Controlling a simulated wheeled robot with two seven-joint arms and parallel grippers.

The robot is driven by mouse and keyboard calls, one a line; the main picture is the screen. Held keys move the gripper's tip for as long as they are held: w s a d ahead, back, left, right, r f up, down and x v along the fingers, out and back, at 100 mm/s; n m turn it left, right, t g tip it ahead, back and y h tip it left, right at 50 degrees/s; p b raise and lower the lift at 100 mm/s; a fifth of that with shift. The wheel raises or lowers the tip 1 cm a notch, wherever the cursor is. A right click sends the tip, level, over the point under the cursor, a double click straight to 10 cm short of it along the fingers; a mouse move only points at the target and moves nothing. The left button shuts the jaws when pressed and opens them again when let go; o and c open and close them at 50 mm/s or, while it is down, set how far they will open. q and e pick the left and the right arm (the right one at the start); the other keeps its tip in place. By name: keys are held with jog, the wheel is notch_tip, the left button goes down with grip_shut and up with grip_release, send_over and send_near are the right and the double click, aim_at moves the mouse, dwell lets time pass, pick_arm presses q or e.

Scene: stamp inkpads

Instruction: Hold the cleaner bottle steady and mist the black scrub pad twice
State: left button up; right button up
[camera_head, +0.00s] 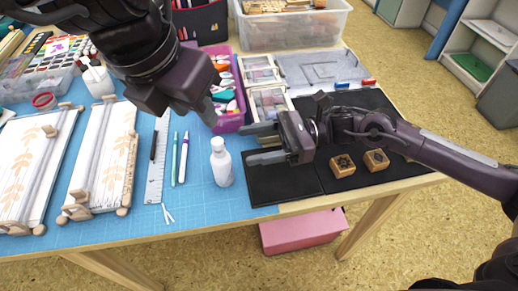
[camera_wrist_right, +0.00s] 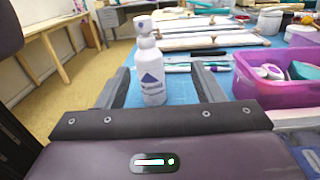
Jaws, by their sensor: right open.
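The white cleaner bottle (camera_head: 220,162) stands upright on the blue mat. In the right wrist view the bottle (camera_wrist_right: 152,75) shows between the two fingers, with a blue mark on its front. My right gripper (camera_head: 246,143) is open and empty, pointing left with its fingertips just short of the bottle. A black flat pad (camera_head: 275,188), which looks like the scrub pad, lies right of the bottle, partly under my right gripper. My left gripper (camera_head: 207,113) hangs above and behind the bottle; its fingers are mostly hidden, so its opening cannot be told.
A ruler (camera_head: 157,160) and pens (camera_head: 183,158) lie left of the bottle. A purple bin (camera_head: 238,95) stands behind it. The blue mat (camera_head: 215,205) is clear in front of the bottle.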

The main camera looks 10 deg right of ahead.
aim_at(220, 161)
jog(key=shift+s+f+g, duration=0.3)
jog(key=shift+s+f, duration=0.05)
jog(key=shift+s, duration=0.2)
jog(key=shift+s+a+f+n, duration=0.1)
jog(key=shift+s+a+n, duration=0.1)
jog(key=shift+a+n, duration=0.1)
jog(key=a, duration=0.7)
jog(key=shift+s, duration=0.25)
jog(key=c, duration=1.1)
